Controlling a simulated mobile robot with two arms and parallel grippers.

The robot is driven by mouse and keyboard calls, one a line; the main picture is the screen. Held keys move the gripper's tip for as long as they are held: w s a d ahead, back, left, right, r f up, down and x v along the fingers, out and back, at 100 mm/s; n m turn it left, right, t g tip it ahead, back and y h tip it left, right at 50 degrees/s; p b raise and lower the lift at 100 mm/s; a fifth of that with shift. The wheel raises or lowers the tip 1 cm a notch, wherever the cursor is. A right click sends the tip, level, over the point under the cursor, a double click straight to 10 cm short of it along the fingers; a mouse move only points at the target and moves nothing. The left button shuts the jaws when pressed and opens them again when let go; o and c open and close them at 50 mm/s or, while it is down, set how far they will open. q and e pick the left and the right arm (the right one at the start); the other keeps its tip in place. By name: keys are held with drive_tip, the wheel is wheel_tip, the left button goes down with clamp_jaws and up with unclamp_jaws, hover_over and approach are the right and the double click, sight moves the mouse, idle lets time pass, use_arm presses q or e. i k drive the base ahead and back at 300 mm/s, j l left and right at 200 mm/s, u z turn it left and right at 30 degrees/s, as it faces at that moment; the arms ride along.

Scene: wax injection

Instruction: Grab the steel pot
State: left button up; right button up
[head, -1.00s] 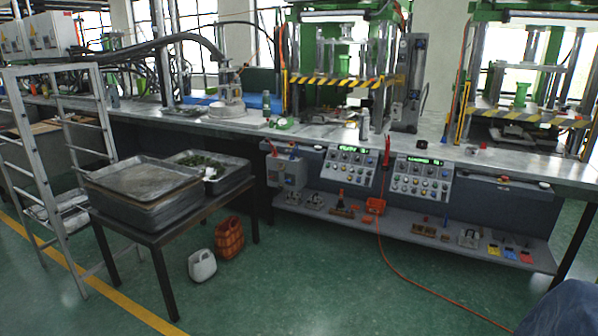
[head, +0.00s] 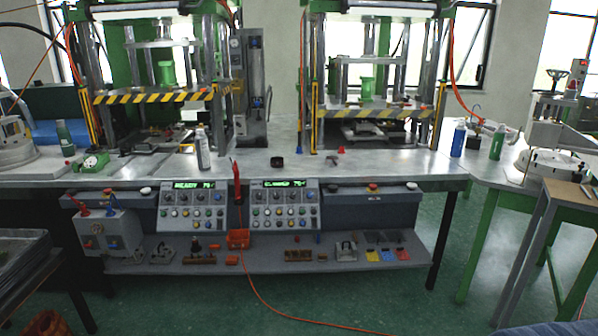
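I cannot pick out a steel pot with certainty. A round pale metal vessel-like unit (head: 16,135) stands on the bench at the far left, cut off by the picture edge. Another round, pale unit (head: 556,162) sits on the green-legged table at the right. A small dark cup-like item (head: 276,162) is on the bench between the two presses; its material is too small to tell. Neither of my grippers shows in the head view.
A long steel bench (head: 330,170) carries two presses with striped guards. Small tools fill the lower shelf (head: 340,262). An orange hose crosses the floor. Trays (head: 18,258) are at lower left.

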sight(331, 162)
drive_tip(key=i+z, duration=0.15)
drive_tip(key=i, duration=0.95)
drive_tip(key=i+j+z, duration=0.2)
drive_tip(key=i, duration=0.85)
